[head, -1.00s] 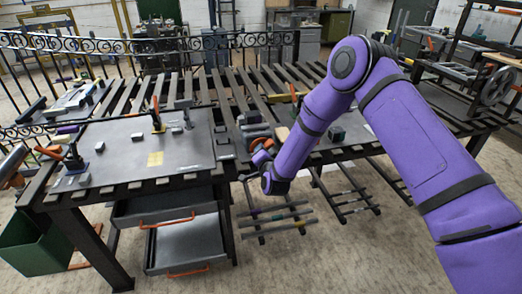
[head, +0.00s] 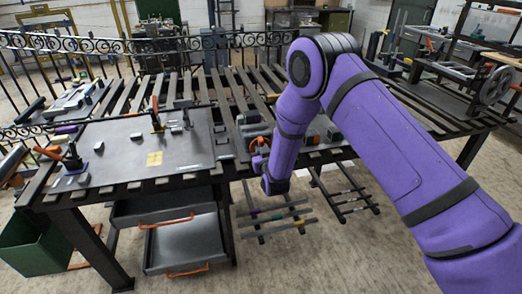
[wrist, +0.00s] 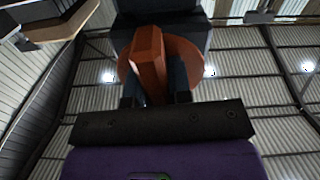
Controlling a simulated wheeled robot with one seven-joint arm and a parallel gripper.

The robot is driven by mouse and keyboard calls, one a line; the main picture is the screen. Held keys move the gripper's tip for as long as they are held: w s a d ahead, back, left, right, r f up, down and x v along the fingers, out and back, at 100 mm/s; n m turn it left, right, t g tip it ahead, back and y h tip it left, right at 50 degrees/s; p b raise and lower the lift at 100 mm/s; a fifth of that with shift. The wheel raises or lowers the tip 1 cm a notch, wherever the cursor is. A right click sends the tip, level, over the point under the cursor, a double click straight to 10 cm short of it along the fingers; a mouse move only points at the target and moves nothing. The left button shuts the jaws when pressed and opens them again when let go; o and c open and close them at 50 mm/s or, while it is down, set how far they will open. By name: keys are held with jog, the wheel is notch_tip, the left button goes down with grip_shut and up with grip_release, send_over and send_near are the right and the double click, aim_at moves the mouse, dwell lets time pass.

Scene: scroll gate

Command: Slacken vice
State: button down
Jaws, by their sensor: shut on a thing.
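The vice (head: 251,117) is a dark grey block at the front edge of the slatted bench, partly hidden by my arm. Its orange handle (head: 262,144) faces the front of the bench. In the wrist view the handle (wrist: 150,58) is an orange bar in front of a round orange disc (wrist: 188,58), below the dark vice body (wrist: 160,8). My gripper (wrist: 156,88) is shut on the orange bar, with a dark finger on each side. In the head view my gripper (head: 258,164) is small and its fingers are hard to make out. The vice jaws cannot be seen clearly.
A grey plate (head: 130,150) with orange-handled clamps (head: 155,115) covers the bench's left part. Open grey drawers (head: 180,240) hang below it. Dark metal racks (head: 275,218) stand under the bench near my gripper. A scroll-topped gate (head: 120,46) lies behind.

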jog(key=n, duration=0.6)
jog(key=shift+w+d+n, duration=0.1)
jog(key=shift+n, duration=0.2)
dwell(0.5)
jog(key=c, duration=1)
grip_release()
jog(key=shift+c, duration=0.2)
jog(key=v, duration=1)
jog(key=shift+s, duration=0.4)
jog(key=shift+d, duration=0.1)
